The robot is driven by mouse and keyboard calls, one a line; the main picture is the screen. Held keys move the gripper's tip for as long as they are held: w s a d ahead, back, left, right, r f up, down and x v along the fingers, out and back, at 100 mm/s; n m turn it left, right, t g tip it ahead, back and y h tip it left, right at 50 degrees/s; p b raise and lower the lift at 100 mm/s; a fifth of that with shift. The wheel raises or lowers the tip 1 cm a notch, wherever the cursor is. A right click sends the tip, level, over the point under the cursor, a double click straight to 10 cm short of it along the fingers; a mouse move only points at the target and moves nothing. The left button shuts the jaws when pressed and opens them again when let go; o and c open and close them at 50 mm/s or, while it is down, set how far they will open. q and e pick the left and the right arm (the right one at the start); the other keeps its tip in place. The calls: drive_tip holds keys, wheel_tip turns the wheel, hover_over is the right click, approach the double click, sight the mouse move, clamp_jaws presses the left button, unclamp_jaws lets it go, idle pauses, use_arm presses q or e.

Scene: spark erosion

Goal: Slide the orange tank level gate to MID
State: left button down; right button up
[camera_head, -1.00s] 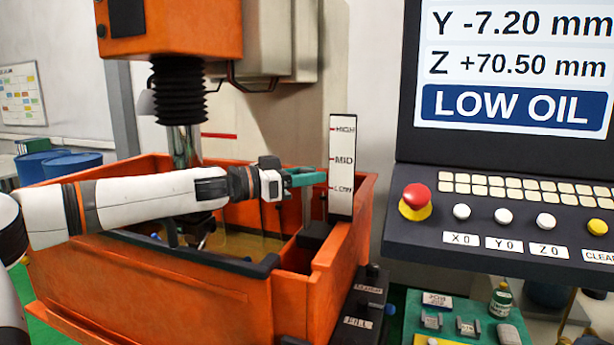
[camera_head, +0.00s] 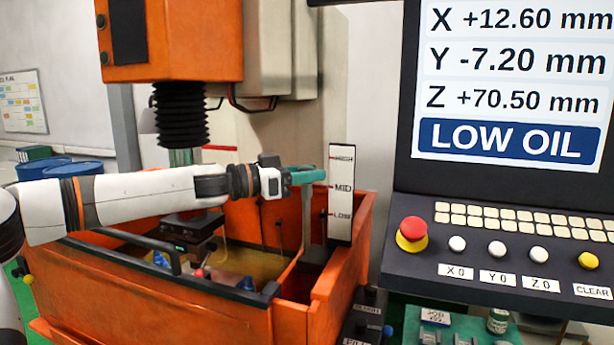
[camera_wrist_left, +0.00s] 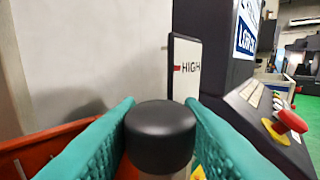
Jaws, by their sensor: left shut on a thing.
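The orange tank (camera_head: 190,290) holds yellowish fluid. A white scale plate (camera_head: 341,215) stands at its right end, marked HIGH, MID and LOW. My left gripper (camera_head: 308,176) has teal fingers just left of the plate, slightly above the MID mark in the picture. The upright grey gate post (camera_head: 307,215) runs down below the fingers into the tank. In the left wrist view, my left gripper (camera_wrist_left: 160,130) is shut around a black round knob (camera_wrist_left: 160,125) on a pale stem. The HIGH mark shows beyond it. My right gripper is not in view.
A control console (camera_head: 500,235) with a red emergency button (camera_head: 412,230) stands right of the tank. Its screen (camera_head: 510,80) reads LOW OIL. The orange machine head (camera_head: 170,40) with a black bellows (camera_head: 181,115) hangs above the tank.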

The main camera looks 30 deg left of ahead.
use_arm(q)
drive_tip(key=c, duration=1)
unclamp_jaws()
drive_tip(key=shift+s+a, duration=0.1)
drive_tip(key=b+v, duration=0.2)
drive_tip(key=v, duration=0.9)
drive_tip(key=shift+s+a+b, duration=0.25)
drive_tip(key=shift+s+b, duration=0.05)
drive_tip(key=shift+b, duration=0.1)
